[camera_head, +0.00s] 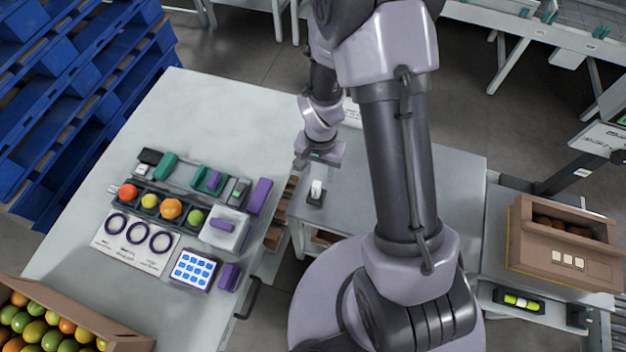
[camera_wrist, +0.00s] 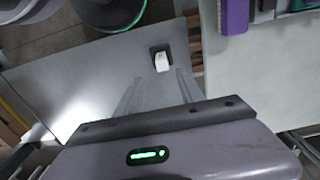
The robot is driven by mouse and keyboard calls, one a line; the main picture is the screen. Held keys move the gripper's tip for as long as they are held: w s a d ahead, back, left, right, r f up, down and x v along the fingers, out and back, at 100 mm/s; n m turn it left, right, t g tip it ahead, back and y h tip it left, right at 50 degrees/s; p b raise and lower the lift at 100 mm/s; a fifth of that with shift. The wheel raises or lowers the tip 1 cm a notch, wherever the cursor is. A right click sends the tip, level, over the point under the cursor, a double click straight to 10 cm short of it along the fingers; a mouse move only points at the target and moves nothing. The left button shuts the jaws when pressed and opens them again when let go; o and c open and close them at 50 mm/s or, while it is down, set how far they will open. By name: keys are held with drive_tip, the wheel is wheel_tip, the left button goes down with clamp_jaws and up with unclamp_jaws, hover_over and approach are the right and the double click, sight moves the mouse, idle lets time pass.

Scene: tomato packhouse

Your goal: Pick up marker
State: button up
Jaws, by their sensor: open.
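A small white piece (camera_head: 316,188) stands in a dark square base on the grey table (camera_head: 345,215). It may be the marker; its label and details are too small to tell. It also shows in the wrist view (camera_wrist: 161,62), just beyond the fingertips. My gripper (camera_head: 313,164) hangs above the table close to this white piece, apart from it. In the wrist view my gripper (camera_wrist: 158,88) has its two grey fingers spread, with nothing between them.
The left table (camera_head: 90,225) holds a dark tray of tomatoes (camera_head: 150,203), purple blocks (camera_head: 260,195), a card with rings (camera_head: 135,240) and a blue-buttoned pad (camera_head: 193,270). A brown box (camera_head: 560,265) stands right. The grey table around the white piece is mostly clear.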

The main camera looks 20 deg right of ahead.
sight(317, 185)
wheel_tip(317, 185, down, 5)
drive_tip(key=shift+f+b, duration=0.1)
drive_tip(key=shift+b, duration=0.5)
drive_tip(key=f, duration=0.1)
drive_tip(key=f+b, duration=0.1)
drive_tip(key=f, duration=0.1)
drive_tip(key=f+b, duration=0.1)
drive_tip(key=f, duration=0.1)
drive_tip(key=shift+a+f, duration=0.1)
drive_tip(key=shift+a, duration=0.25)
drive_tip(key=shift+c, duration=1)
clamp_jaws()
